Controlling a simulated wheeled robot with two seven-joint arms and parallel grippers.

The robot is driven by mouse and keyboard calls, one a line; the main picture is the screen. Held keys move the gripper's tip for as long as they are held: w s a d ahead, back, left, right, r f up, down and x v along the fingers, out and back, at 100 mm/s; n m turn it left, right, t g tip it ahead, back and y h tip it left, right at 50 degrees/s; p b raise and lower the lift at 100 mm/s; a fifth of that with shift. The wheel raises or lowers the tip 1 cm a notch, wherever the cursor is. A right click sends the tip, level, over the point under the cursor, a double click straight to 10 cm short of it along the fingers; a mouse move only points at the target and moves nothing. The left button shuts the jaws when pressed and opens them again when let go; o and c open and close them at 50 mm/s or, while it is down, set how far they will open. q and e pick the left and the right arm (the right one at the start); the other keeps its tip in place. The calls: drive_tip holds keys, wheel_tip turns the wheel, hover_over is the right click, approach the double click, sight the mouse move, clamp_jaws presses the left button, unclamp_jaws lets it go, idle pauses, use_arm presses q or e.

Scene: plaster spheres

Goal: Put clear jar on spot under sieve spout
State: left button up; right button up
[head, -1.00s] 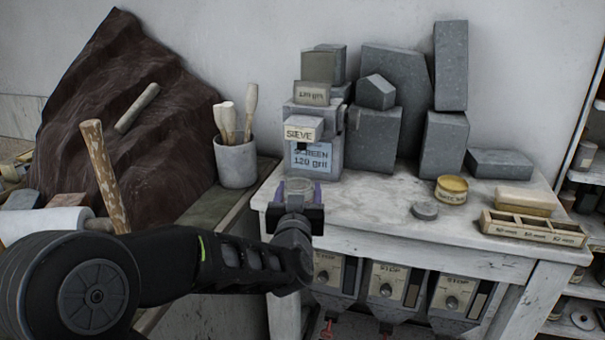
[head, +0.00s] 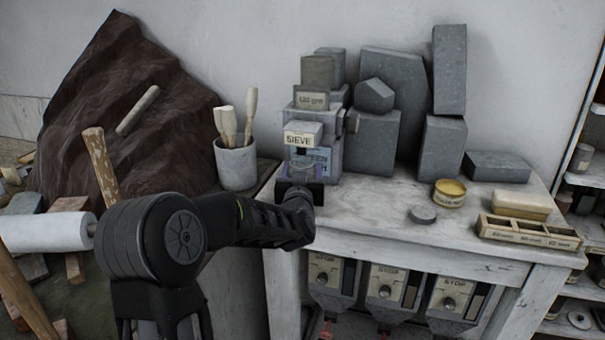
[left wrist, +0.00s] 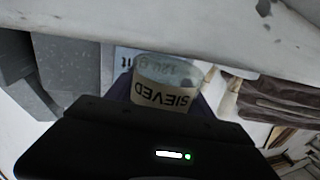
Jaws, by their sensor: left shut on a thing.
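My left gripper (head: 301,182) is shut on the clear jar (head: 302,165), in front of the sieve. In the left wrist view the clear jar (left wrist: 168,72) has a tan label reading SIEVED, and the dark gripper body (left wrist: 140,140) covers its lower part in the picture. The grey sieve machine (head: 330,158) stands at the left end of the worktop, with a SIEVE tag on its projecting head (head: 303,134). The jar overlaps the blue screen label just below that head. The spot under the spout is hidden, and I cannot tell whether the jar touches the surface. My right gripper is not in view.
A cup of tools (head: 236,165) stands left of the sieve. Grey blocks (head: 375,135) stack behind and to its right. A round tin (head: 449,193), a grey disc (head: 423,214) and a sectioned tray (head: 530,232) lie rightward. The worktop (head: 370,215) is clear between.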

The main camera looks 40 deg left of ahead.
use_arm(q)
drive_tip(key=shift+w+f, duration=0.1)
drive_tip(key=shift+f, duration=0.6)
drive_tip(key=shift+f, duration=0.2)
drive_tip(key=o, duration=1.6)
drive_tip(key=shift+r, duration=0.2)
drive_tip(key=b+v, duration=0.2)
drive_tip(key=v, duration=1)
drive_tip(key=shift+a+f, duration=0.1)
